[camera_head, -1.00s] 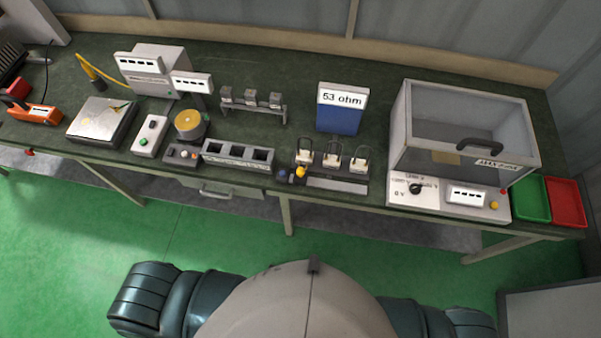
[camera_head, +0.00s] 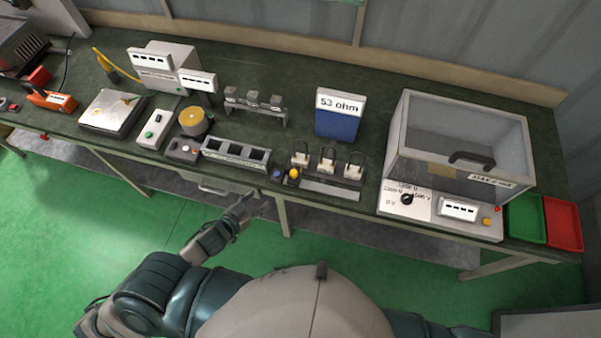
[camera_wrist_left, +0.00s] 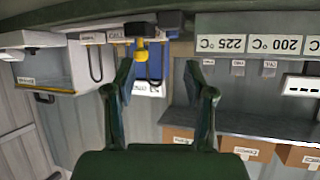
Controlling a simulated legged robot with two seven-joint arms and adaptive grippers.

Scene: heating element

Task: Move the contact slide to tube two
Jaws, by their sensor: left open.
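The contact slide, which I take to be the small block with a yellow knob (camera_head: 294,174), sits at the left end of a light rail (camera_head: 331,190) on the bench's front edge. Three white-topped tube holders (camera_head: 327,165) stand in a row behind the rail. The yellow knob also shows in the left wrist view (camera_wrist_left: 140,52), beyond the fingers and near the left one. My left gripper (camera_head: 245,204) is open and empty, in front of the bench, left of and nearer than the slide. My right gripper is out of view.
A blue box marked 53 ohm (camera_head: 338,118) is behind the tubes. A clear-walled case (camera_head: 458,135) stands right, beside green (camera_head: 525,220) and red (camera_head: 562,224) trays. The floor before the bench is clear.

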